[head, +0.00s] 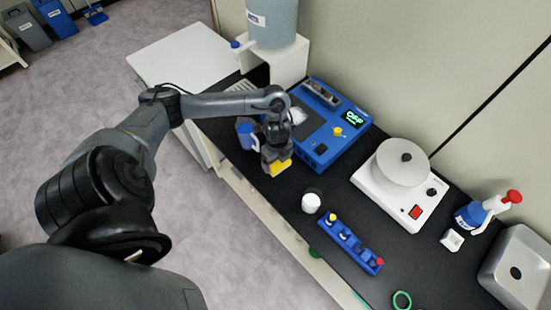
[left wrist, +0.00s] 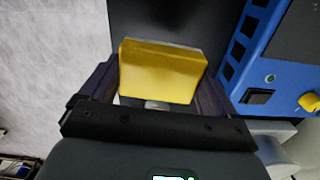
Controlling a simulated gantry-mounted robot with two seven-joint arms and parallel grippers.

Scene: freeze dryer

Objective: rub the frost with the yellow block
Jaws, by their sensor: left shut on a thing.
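The yellow block (head: 280,167) is held in my left gripper (head: 276,160), above the black bench near its front edge. In the left wrist view the block (left wrist: 162,72) sits between both fingers of the left gripper (left wrist: 155,90), with a paler strip along its far edge. The white frost patch (head: 298,116) lies on top of the blue freeze dryer (head: 318,152), partly hidden behind my left wrist. The block is in front of the dryer and apart from the frost. My right gripper is not in view.
A white round-topped device (head: 402,165) stands right of the dryer. A white jar (head: 311,202) and a blue rack (head: 350,244) are in front. A blue container (head: 245,132) stands left of my gripper. A spray bottle (head: 480,212) and grey sink (head: 522,265) are at right.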

